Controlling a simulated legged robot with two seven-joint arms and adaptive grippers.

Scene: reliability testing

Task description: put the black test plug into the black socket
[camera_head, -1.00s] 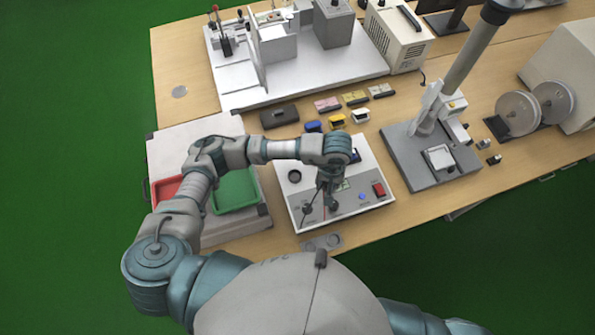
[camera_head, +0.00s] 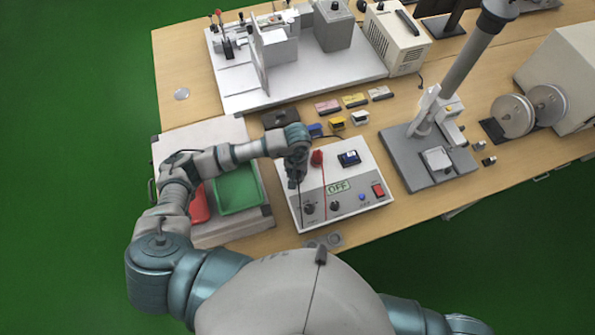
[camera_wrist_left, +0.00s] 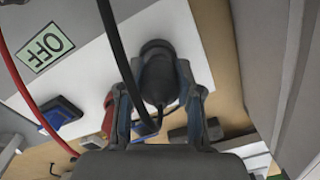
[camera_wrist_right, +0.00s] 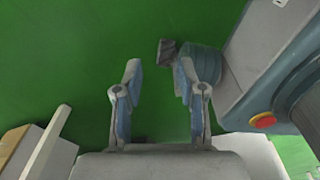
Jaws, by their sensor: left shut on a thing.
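The black test plug (camera_wrist_left: 158,82) is between the fingers of my left gripper (camera_wrist_left: 160,95), which is shut on it. The left gripper (camera_head: 296,182) is over the left part of the white test panel (camera_head: 345,215). The black socket (camera_wrist_left: 157,47) shows as a dark ring just beyond the plug, in line with it in the left wrist view; whether the plug has entered it I cannot tell. In the head view the gripper hides the socket. My right gripper (camera_wrist_right: 158,70) is open and empty above the green floor.
A red plug (camera_head: 317,158) with a red cable stands on the panel to the right of my left gripper. The panel has a blue-framed meter (camera_head: 349,158), an OFF display (camera_head: 338,188), knobs and a red switch (camera_head: 378,190). A green tray (camera_head: 237,190) lies left.

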